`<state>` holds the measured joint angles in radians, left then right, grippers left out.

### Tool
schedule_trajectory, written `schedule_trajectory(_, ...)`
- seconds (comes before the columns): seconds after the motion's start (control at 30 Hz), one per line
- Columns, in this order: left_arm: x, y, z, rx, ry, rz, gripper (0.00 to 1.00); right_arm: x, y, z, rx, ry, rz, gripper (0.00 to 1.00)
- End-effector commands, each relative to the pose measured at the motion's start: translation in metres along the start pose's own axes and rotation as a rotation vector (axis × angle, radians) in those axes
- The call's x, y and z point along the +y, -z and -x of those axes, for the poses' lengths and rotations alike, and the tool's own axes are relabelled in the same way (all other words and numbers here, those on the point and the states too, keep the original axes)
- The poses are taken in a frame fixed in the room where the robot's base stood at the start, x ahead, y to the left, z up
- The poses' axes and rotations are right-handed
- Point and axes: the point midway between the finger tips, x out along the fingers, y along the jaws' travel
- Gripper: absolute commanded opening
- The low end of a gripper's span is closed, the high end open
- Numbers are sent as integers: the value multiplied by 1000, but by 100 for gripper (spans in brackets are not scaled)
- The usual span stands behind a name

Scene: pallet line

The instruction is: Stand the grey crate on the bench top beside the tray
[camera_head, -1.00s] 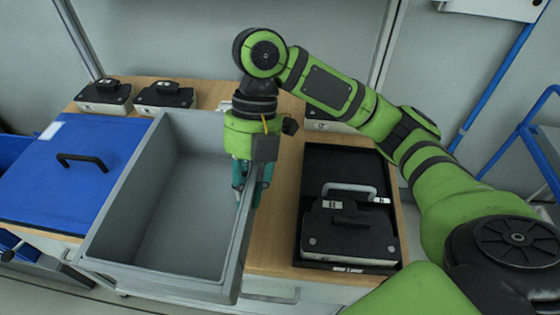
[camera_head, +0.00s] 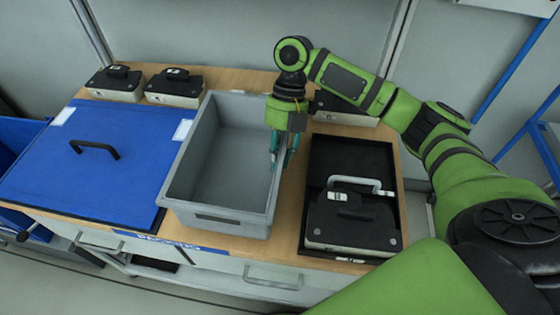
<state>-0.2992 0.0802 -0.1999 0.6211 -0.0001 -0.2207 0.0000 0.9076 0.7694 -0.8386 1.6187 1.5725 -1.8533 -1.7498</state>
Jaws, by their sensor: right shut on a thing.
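The grey crate (camera_head: 225,217) is empty and upright on or just above the wooden bench top (camera_head: 290,225), between the blue lid and the black tray. I cannot tell whether its base touches the wood. My right gripper (camera_head: 279,160) is shut on the crate's right wall, with its fingers reaching down at the rim. The black tray (camera_head: 316,165) lies to the right of the crate, with a strip of bare wood between them. A black and white case with a grey handle sits in the tray. My left gripper is not in view.
The blue lid (camera_head: 95,155) with a black handle covers the bench's left part, close against the crate. Several black and white cases stand along the back, including one (camera_head: 115,84) at the far left and one (camera_head: 345,108) behind the tray. Drawers are below the front edge.

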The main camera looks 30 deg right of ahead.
Motion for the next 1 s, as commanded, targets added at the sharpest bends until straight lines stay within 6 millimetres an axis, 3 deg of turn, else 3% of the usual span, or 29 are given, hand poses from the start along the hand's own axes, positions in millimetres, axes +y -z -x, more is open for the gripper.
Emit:
schedule_trajectory(0.2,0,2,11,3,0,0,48,-1,-10,-23,2,-2,0,0)
schedule_trajectory(0.43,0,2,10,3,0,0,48,-1,-12,-26,0,-3,1,0)
schedule_trajectory(0.47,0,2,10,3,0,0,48,-2,-12,-28,0,1,-1,28)
schedule_trajectory(0.5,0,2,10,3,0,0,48,-2,-12,-28,0,1,-1,44)
schedule_trajectory(0.53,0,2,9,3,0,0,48,-2,-12,-28,0,1,-1,46)
schedule_trajectory(0.87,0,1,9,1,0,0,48,-2,-12,-26,0,0,-1,46)
schedule_trajectory(1.0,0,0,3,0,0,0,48,-1,-14,-12,-3,-2,-1,46)
